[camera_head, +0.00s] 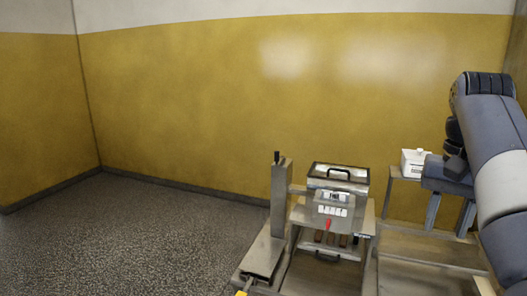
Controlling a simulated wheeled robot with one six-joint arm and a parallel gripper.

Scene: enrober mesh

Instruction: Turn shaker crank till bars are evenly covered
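A metal machine (312,192) stands at the lower middle right, with a black handle on its dark-framed lid. Several small white pieces (333,211) show in a row on its front, perhaps the bars; their covering is too small to judge. A red piece (327,224) sits just below them. A grey post (281,200) at the machine's left has a black knob (277,157) on top; I cannot tell whether this is the crank. My gripper (446,230) hangs to the right of the machine, fingers down and apart, with nothing visible between them.
A white box (413,163) stands on a small stand (403,174) close to my gripper's left. A low wooden surface (430,249) lies below the gripper. A yellow wall (190,110) closes the back. The speckled floor (120,240) at left is clear.

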